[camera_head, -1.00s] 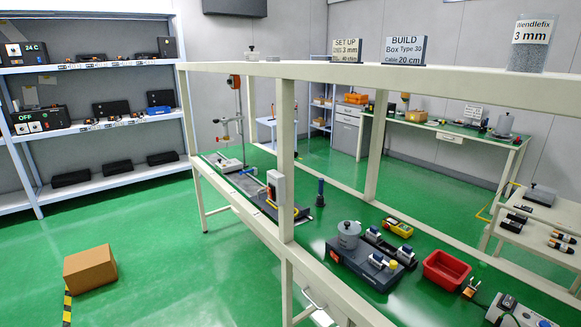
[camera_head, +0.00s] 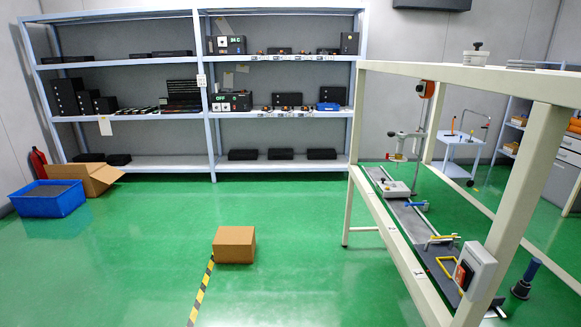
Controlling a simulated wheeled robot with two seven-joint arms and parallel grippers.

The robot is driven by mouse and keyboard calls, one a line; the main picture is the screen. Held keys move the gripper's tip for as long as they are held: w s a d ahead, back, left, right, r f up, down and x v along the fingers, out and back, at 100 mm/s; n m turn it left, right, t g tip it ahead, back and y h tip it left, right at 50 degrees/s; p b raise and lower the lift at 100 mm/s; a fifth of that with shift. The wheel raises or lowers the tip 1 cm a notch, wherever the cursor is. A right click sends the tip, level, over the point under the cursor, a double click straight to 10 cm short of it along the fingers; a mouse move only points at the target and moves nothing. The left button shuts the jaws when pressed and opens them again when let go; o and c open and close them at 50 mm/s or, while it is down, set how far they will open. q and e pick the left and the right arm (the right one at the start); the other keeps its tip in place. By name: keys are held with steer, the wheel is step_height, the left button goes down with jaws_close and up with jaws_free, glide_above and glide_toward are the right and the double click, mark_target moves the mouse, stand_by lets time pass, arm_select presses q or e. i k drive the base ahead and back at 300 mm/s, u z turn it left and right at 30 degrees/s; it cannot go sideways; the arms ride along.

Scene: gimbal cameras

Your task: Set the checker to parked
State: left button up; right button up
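Nothing in view is marked as the checker, and I cannot tell which device it is. On the bench at the right stands an upright stand (camera_head: 417,137) with an orange-and-black unit (camera_head: 427,89) near its top. Its base (camera_head: 396,189) is light grey and sits on a dark rail (camera_head: 410,220). A grey switch box (camera_head: 477,269) with a red-orange switch is on the near bench post. A yellow handle (camera_head: 447,268) shows beside it. Neither of my grippers is in view.
A cardboard box (camera_head: 234,244) sits on the green floor by a yellow-black stripe (camera_head: 201,291). Shelving (camera_head: 283,163) with dark devices lines the back wall. A blue crate (camera_head: 48,199) and an open carton (camera_head: 92,178) stand at left. The middle floor is otherwise clear.

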mark_target(397, 189)
steer(key=u, duration=0.45)
steer(key=i, duration=2)
steer(key=z, duration=0.25)
steer(key=i, duration=1.15)
steer(key=z, duration=1.65)
steer(key=i, duration=0.8)
steer(key=z, duration=0.85)
